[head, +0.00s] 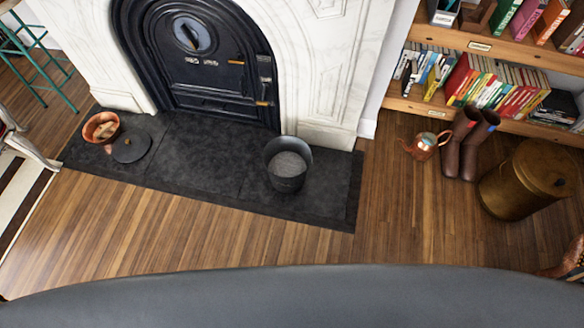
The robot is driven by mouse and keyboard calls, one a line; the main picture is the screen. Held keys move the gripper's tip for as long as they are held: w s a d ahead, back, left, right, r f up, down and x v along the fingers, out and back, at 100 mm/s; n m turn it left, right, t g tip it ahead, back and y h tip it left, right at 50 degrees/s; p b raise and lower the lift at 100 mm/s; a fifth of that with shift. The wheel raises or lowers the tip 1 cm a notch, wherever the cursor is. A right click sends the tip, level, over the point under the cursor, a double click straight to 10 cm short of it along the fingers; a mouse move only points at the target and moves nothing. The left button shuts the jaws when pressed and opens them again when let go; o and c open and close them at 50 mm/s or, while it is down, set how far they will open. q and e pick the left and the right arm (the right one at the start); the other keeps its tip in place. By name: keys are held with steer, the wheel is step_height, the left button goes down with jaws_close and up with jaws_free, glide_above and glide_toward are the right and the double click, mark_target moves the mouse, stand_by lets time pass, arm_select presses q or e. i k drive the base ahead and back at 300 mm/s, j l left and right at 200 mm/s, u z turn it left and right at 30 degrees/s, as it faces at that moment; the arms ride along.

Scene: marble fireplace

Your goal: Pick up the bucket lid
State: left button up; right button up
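A dark grey round lid (131,147) lies on the black stone hearth at the left, close to the copper pot. It looks flat, with a small knob or handle on top that is too small to make out clearly. A dark metal bucket (277,180) stands open on the right part of the hearth and holds grey, ash-like material. Neither of my grippers is in the head view.
The hearth (210,165) lies before a black stove door (205,60). A copper pot (91,137) stands at the hearth's left. A kettle (423,149), boots (453,158), a brass drum (520,185) and a bookshelf (480,45) are right. The wooden floor (200,235) in front is clear.

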mark_target(130, 146)
steer(key=i+j+u, duration=0.4)
steer(key=i+j, duration=0.85)
steer(key=i, duration=0.1)
